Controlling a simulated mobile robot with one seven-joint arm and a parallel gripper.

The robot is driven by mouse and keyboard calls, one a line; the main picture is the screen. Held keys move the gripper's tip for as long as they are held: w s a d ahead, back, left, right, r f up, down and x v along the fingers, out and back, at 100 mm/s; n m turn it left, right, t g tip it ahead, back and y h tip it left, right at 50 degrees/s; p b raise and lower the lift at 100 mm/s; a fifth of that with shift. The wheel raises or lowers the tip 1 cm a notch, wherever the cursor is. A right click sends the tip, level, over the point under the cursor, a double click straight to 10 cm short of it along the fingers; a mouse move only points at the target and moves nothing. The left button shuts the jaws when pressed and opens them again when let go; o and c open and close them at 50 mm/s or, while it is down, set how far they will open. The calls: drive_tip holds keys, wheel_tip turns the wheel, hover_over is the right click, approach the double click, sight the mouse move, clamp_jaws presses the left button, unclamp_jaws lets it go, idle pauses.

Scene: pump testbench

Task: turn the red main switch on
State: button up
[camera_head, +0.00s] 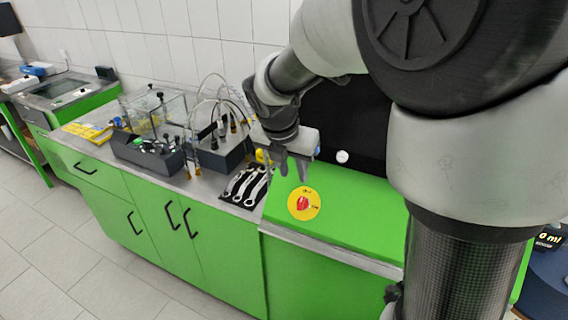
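The red main switch (303,203) sits in the middle of a round yellow plate (304,213) on the sloped green panel (352,208), right of the picture's centre. Small dark lettering on the plate is too small to read. My gripper (293,177) points downward just above and slightly left of the yellow plate. Its two fingers look apart with nothing between them. It appears not to touch the switch, though the exact height above it is hard to judge. The arm covers part of the area behind the panel.
Several wrenches (245,186) lie on a black mat left of the panel. Dark pump units (217,152) with hoses and a clear box (157,112) stand further left on the worktop. A dark screen or panel (345,118) rises behind the green slope. Tiled floor lies in front.

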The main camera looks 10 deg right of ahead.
sight(301, 200)
drive_tip(key=x, duration=1.5)
drive_tip(key=shift+f+b, duration=0.15)
drive_tip(key=shift+b, duration=0.25)
drive_tip(key=shift+c, duration=0.2)
clamp_jaws()
